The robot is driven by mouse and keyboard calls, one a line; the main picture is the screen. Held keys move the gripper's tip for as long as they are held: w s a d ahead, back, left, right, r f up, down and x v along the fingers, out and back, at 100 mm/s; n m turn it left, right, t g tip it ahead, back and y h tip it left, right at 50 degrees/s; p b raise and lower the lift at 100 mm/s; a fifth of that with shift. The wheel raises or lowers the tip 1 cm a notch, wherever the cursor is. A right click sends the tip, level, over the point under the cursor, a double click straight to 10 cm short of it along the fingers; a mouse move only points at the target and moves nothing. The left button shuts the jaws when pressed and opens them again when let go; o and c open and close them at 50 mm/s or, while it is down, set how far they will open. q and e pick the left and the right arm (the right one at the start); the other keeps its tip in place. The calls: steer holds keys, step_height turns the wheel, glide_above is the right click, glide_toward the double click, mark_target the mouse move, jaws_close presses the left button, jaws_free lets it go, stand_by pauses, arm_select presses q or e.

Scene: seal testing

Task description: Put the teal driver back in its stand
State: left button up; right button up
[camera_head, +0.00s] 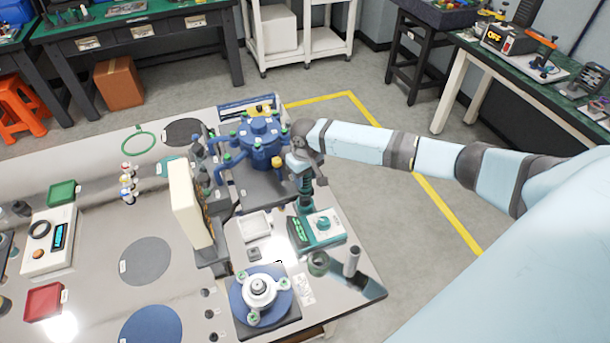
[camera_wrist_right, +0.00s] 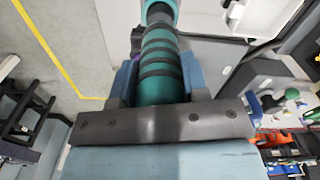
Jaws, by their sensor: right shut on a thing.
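My right gripper (camera_head: 304,176) is shut on the teal driver (camera_wrist_right: 160,72), whose ribbed teal grip with dark bands lies between the fingers in the right wrist view. In the head view the driver (camera_head: 306,192) hangs roughly upright below the gripper, partly hidden by it, above the area behind the teal instrument. I cannot tell for certain which is the stand. My left gripper is not in view.
A blue multi-armed vessel (camera_head: 260,142) stands close to the left of the gripper. A white tray (camera_head: 256,227) and a round blue fixture (camera_head: 262,294) lie nearby. A tall cream panel (camera_head: 188,205) stands further left.

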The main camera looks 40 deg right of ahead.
steer(key=shift+f, duration=0.35)
steer(key=o, duration=1.2)
steer(key=shift+f, duration=0.1)
steer(key=shift+r+p, duration=2.6)
steer(key=shift+p, duration=0.3)
steer(key=shift+f, duration=0.1)
